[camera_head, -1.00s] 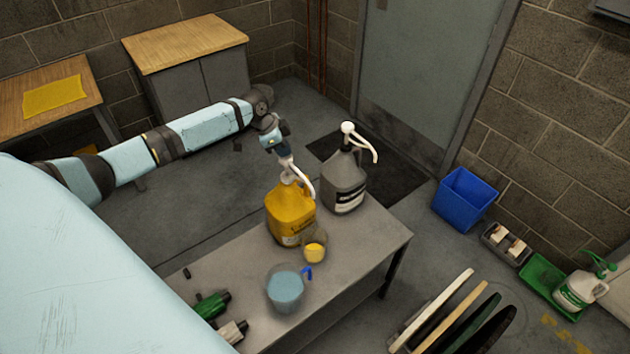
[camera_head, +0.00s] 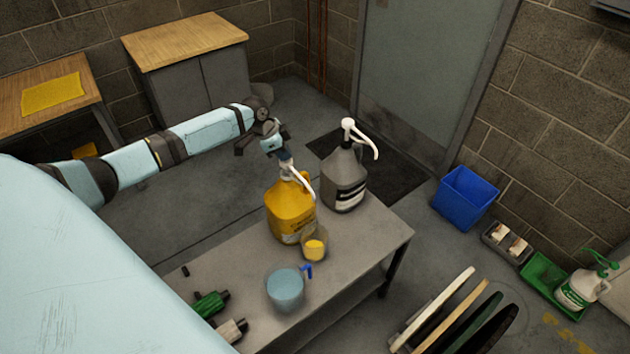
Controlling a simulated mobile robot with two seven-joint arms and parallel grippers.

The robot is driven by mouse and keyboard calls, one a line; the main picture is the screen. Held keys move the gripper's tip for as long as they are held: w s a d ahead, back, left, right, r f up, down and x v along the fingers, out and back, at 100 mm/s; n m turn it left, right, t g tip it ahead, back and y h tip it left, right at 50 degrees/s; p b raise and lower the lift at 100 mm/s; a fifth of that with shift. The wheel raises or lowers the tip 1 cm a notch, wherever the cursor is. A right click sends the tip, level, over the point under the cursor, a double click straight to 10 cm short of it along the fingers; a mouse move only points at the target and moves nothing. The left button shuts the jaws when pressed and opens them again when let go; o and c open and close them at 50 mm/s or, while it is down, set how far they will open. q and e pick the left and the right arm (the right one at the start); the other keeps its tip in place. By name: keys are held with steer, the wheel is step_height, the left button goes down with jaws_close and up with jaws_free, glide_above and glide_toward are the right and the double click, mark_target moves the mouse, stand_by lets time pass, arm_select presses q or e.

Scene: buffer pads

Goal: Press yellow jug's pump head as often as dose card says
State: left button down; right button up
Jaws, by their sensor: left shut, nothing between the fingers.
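The yellow jug (camera_head: 289,213) stands upright on the grey bench, with a white pump head (camera_head: 298,181) whose spout slants down to the right. My left gripper (camera_head: 287,165) is shut and empty, directly over the pump head. Its tips appear to touch the top, though the contact is partly hidden. A small clear cup with yellow contents (camera_head: 314,247) stands in front of the jug, below the spout. I cannot make out a dose card. My right gripper is not in view.
A grey jug (camera_head: 344,180) with a raised white pump stands close on the right. A jug of blue liquid (camera_head: 285,289) and green and white bottle-like items (camera_head: 211,304) stand or lie nearer on the bench (camera_head: 376,236). A blue bin (camera_head: 465,198) is on the floor.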

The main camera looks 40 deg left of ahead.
arm_select(q)
step_height(320, 180, up, 2)
steer(key=shift+p, duration=0.95)
steer(key=shift+r+p, duration=0.45)
steer(key=shift+r, duration=0.6)
steer(key=shift+r, duration=0.1)
step_height(320, 180, up, 5)
steer(key=shift+f, duration=0.1)
